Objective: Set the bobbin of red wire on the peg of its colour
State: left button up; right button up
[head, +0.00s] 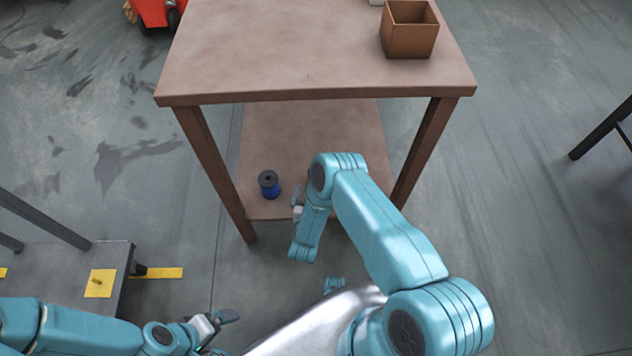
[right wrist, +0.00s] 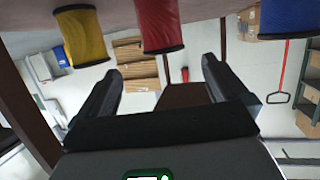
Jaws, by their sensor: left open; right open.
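The bobbin of red wire (right wrist: 160,24) stands on the brown surface at the top of the right wrist view, which looks upside down. My right gripper (right wrist: 161,66) is open and empty. The bobbin shows beyond and between its fingertips, apart from them. In the head view, my right arm covers most of that gripper (head: 298,206), low by the table's lower shelf; the red bobbin does not show there. My left gripper (head: 226,318) is open and empty at the bottom, away from the table. No red peg shows; a yellow square (head: 105,290) with a small peg lies on a grey stand.
A blue bobbin (head: 269,186) stands on the lower shelf (head: 300,130), left of my right gripper; a yellow bobbin (right wrist: 81,36) stands on the red one's other side. The tabletop (head: 270,50) overhangs the shelf, with table legs (head: 420,150) at both sides. A brown box (head: 408,42) sits on top.

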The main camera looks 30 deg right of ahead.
jog(key=b+x, duration=0.1)
jog(key=x, duration=0.5)
jog(key=shift+w+b, duration=0.1)
jog(key=shift+b, duration=0.2)
jog(key=b+x, duration=0.2)
jog(key=x, duration=0.3)
jog(key=shift+w+r, duration=0.1)
jog(key=shift+w, duration=0.25)
jog(key=shift+r, duration=0.1)
jog(key=c, duration=1.3)
jog(key=shift+r, duration=0.1)
